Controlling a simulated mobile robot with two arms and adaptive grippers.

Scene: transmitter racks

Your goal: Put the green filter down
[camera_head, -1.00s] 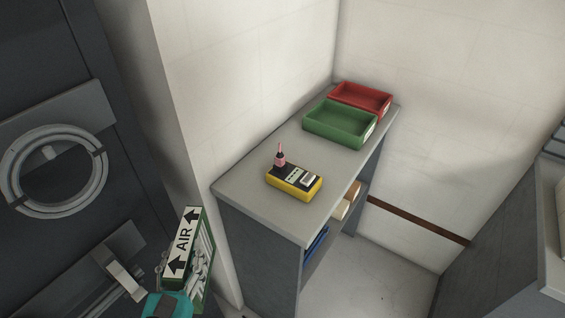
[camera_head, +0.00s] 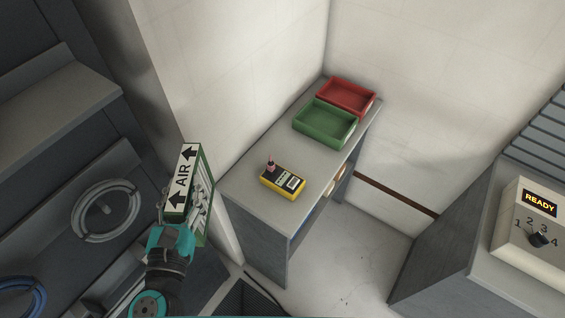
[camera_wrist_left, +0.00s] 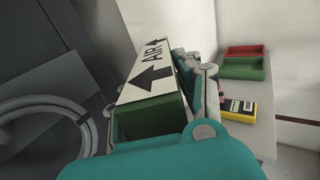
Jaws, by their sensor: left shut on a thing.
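The green filter (camera_head: 184,180) has a green frame and a white side marked AIR with black arrows. My left gripper (camera_head: 175,215) is shut on it and holds it up in the air, left of the grey bench (camera_head: 238,187). In the left wrist view the filter (camera_wrist_left: 150,75) fills the middle, with the gripper (camera_wrist_left: 195,95) against it. A green tray (camera_head: 325,141) and a red tray (camera_head: 368,101) stand at the bench's far end; both look empty. My right gripper is not in view.
A yellow meter (camera_head: 283,183) with a small pink-tipped bottle (camera_head: 270,164) sits on the near part of the bench. Bench top between meter and green tray is clear. A dark cabinet (camera_head: 60,100) is at left; a beige READY box (camera_head: 530,225) is at right.

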